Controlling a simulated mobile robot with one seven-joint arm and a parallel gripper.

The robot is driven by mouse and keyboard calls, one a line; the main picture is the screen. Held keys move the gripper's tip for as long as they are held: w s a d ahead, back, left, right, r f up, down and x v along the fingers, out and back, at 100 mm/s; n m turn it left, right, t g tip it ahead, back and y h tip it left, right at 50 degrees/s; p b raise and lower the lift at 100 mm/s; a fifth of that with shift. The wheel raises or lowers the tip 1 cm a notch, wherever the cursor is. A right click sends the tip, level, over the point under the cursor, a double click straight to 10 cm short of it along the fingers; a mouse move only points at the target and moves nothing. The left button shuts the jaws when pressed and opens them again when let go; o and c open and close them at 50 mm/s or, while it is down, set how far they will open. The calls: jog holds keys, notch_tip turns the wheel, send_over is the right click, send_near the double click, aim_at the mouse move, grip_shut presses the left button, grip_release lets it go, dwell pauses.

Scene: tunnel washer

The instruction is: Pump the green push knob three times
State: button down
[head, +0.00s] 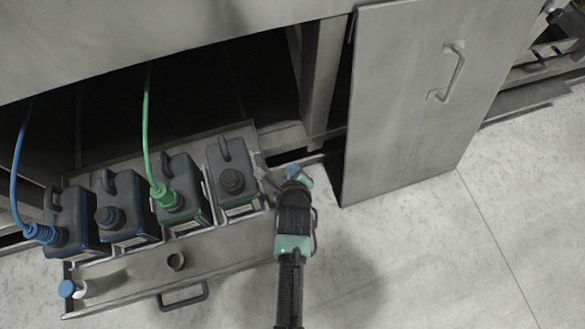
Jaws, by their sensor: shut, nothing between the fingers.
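I cannot make out a separate green push knob. My arm hides the right end of the pull-out tray (225,262). A green ribbed cap (167,197) with a green hose sits on the third canister (184,175) from the left, well left of my gripper. My gripper (262,174) is shut and empty, just right of the rightmost canister (233,168). Its fingertips are small and partly unclear here. A blue knob (67,288) on a pale stem stands at the tray's front left corner.
A blue-hosed canister (70,215) and a capped canister (125,205) stand at left. A steel door (405,110) hangs open at right. The floor (430,260) is clear.

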jog(key=shift+s+f+b, duration=0.1)
jog(key=shift+f+b, duration=0.75)
jog(key=shift+f, duration=0.6)
dwell(0.9)
jog(key=shift+r, duration=0.1)
jog(key=shift+r+p, duration=1.7)
jog(key=shift+p, duration=0.15)
jog(key=shift+r, duration=0.1)
jog(key=shift+f, duration=0.2)
jog(key=shift+f, duration=0.25)
jog(key=shift+f+b, duration=1.05)
jog(key=shift+f, duration=0.35)
dwell(0.8)
jog(key=shift+s+r, duration=0.1)
jog(key=shift+r, duration=0.05)
jog(key=shift+r+p, duration=1.6)
jog(key=shift+p, duration=0.1)
